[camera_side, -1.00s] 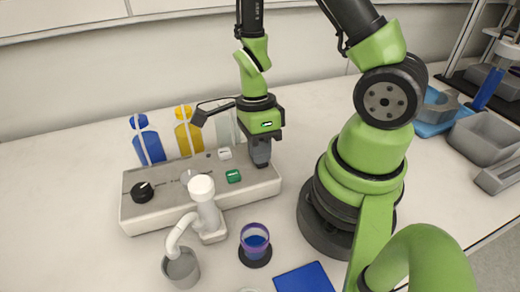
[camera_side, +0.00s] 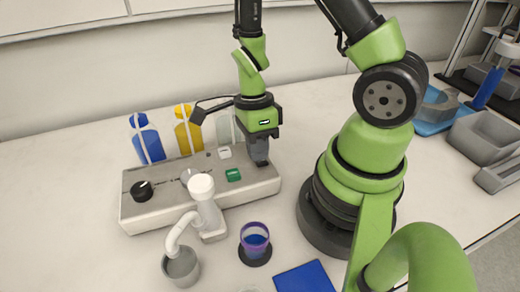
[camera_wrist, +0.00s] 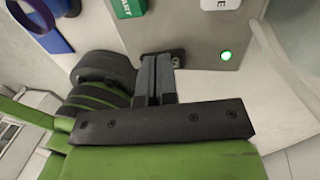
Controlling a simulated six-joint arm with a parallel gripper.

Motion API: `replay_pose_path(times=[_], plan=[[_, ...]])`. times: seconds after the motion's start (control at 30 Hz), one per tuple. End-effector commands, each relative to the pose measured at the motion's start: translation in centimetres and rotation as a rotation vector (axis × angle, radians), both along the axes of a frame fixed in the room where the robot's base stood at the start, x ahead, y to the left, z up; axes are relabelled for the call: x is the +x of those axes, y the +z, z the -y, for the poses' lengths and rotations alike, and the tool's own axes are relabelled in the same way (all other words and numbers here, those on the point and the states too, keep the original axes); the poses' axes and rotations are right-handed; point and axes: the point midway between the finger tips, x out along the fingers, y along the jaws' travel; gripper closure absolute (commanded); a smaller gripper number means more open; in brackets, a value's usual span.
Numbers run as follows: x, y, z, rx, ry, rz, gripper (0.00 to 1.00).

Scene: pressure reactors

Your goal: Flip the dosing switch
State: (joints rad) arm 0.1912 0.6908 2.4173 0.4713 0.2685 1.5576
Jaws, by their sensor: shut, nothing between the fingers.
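The dosing panel (camera_side: 160,212) is a long pale box with controls on top. My gripper (camera_side: 259,163) points down at its right end, with its fingers together and nothing between them. In the wrist view, the fingertips (camera_wrist: 158,60) are at a small dark fitting (camera_wrist: 178,58) on the panel, which looks like the switch. The fingers hide most of it, so its position and whether they touch it cannot be told. A small green light (camera_wrist: 226,55) is lit beside it.
A green START button (camera_side: 233,175), a white button (camera_side: 225,153) and a black knob (camera_side: 142,191) are on the panel. A white spout (camera_side: 203,205) stands in front, near a purple-rimmed cup (camera_side: 255,240). Blue (camera_side: 150,145) and yellow (camera_side: 188,136) bottles stand behind.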

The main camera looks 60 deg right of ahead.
Motion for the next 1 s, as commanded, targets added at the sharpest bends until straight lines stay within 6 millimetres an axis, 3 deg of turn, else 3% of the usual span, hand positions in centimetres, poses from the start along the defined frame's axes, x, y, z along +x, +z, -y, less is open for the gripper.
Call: replay_pose_path(times=[0.67,0.77,1.0], plan=[[0.5,0.9,0.5,0.002,-0.003,-0.002,1.00],[0.7,2.0,0.7,0.001,-0.002,0.001,1.00],[1.5,6.9,1.5,-0.005,-0.004,0.005,1.00]])
